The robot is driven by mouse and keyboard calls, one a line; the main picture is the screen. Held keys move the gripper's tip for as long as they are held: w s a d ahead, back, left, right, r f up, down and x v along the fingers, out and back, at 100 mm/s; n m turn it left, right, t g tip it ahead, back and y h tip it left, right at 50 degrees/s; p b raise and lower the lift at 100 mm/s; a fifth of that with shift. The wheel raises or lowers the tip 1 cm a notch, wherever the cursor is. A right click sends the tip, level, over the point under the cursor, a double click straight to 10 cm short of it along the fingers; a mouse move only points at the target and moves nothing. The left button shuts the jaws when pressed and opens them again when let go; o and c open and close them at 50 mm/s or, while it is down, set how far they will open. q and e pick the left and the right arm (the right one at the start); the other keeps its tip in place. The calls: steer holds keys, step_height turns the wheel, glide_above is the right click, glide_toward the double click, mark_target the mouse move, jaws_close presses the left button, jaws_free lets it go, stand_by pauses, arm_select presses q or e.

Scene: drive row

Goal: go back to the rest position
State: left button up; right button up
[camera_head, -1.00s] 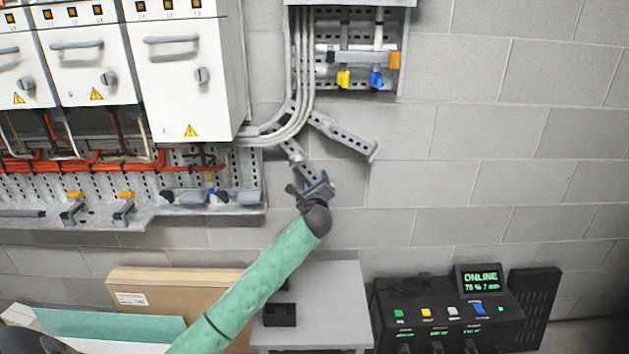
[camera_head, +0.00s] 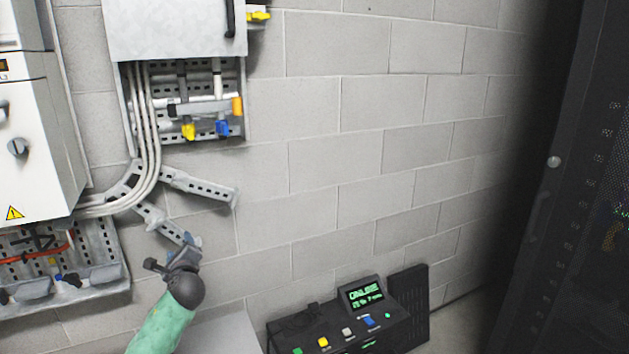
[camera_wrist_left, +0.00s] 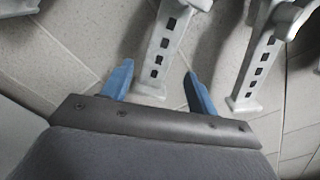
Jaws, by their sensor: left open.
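My left gripper (camera_head: 186,249) is raised in front of the block wall, at the end of my green-sleeved arm, just below the slotted grey brackets. In the left wrist view its two blue fingers (camera_wrist_left: 158,88) stand apart with nothing held between them. A slotted grey bracket (camera_wrist_left: 160,50) shows beyond the gap between the fingers, and a second slotted bracket (camera_wrist_left: 262,60) shows to its right. I cannot tell how far the fingertips are from the brackets. My right gripper is in neither view.
A white electrical cabinet (camera_head: 38,130) is at the left. An open wall box (camera_head: 205,120) with yellow and blue connectors hangs above the brackets. A black console (camera_head: 345,325) with a lit display stands low in the middle. A dark rack (camera_head: 570,200) fills the right edge. The wall (camera_head: 390,140) between is bare.

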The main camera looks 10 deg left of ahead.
arm_select(q)
steer(key=s+d+f+n+g+h, duration=0.5)
steer(key=s+d+f+n, duration=0.45)
steer(key=s+d, duration=0.5)
steer(key=s+d+f+n+g+h, duration=0.45)
steer(key=s+d+f+n, duration=0.55)
steer(key=s, duration=0.7)
steer(key=s+d+f+g+h, duration=0.1)
steer(key=s+d+f, duration=0.2)
steer(key=s, duration=0.6)
steer(key=s+d+f+g+h, duration=0.1)
steer(key=s+d+f+g, duration=0.1)
steer(key=s+f, duration=0.5)
steer(key=shift+s+d+f+m+p, duration=0.25)
steer(key=shift+s+d+m+p, duration=0.2)
steer(key=shift+s+d, duration=0.6)
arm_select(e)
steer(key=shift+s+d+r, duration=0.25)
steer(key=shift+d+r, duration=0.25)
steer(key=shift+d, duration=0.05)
arm_select(q)
steer(key=shift+s+a+g, duration=0.15)
steer(key=shift+g, duration=0.1)
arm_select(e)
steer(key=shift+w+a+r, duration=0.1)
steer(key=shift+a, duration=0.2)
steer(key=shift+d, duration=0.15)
